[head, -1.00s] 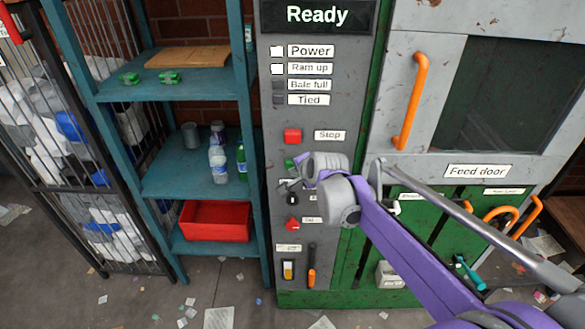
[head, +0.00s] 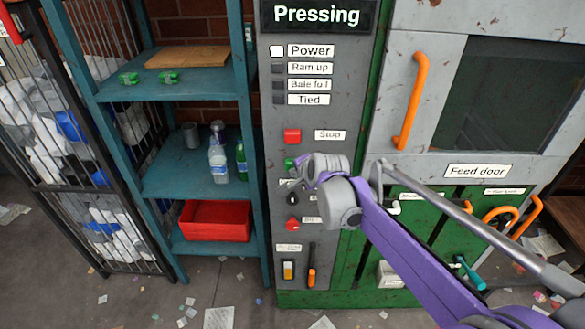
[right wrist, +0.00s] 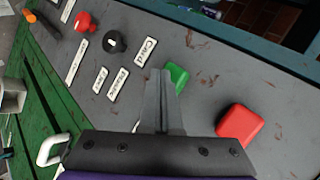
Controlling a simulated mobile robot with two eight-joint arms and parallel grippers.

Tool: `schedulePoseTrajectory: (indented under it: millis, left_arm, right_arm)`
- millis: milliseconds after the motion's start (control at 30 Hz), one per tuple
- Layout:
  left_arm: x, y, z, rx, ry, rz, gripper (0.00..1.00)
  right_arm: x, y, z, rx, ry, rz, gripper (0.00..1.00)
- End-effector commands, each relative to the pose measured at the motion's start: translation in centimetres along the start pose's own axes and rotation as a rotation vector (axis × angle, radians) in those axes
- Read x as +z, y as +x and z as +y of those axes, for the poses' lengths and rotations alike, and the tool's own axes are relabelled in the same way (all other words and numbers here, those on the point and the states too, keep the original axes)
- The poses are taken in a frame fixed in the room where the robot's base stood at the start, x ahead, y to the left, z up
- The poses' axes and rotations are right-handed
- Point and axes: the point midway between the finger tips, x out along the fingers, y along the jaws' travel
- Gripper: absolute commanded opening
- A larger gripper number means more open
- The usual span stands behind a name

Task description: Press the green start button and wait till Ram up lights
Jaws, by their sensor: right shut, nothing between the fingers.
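The control panel's display (head: 317,14) reads "Pressing". The Power lamp (head: 277,51) is lit white. The Ram up lamp (head: 278,69) is dark, as are the lamps for Bale full and Tied. In the right wrist view the green button (right wrist: 177,76) sits just beyond the fingertips of my right gripper (right wrist: 160,75), which is shut and empty. I cannot tell whether the fingertips touch the button. My left gripper is not in view.
The red Stop button (head: 292,136) sits just above the green one; it also shows in the right wrist view (right wrist: 240,124). A black knob (head: 292,198) and a red knob (head: 292,224) lie below. A teal shelf (head: 190,175) with bottles and a red bin stands left.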

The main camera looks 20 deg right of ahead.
Motion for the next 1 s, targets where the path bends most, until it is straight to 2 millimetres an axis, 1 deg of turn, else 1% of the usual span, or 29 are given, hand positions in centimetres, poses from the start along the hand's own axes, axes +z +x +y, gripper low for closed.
schedulePoseTrajectory:
  millis: [167, 533, 1000]
  left_arm:
    - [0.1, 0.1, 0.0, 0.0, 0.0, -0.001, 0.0]
    - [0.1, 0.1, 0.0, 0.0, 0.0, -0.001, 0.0]
    - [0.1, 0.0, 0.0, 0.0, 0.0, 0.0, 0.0]
  right_arm:
    - [0.5, -0.7, 0.5, 0.0, 0.0, 0.0, 0.0]
    - [0.7, -0.9, 0.7, 0.0, 0.0, -0.001, 0.0]
    - [2.9, -3.9, 2.9, 0.0, -0.001, -0.001, 0.0]
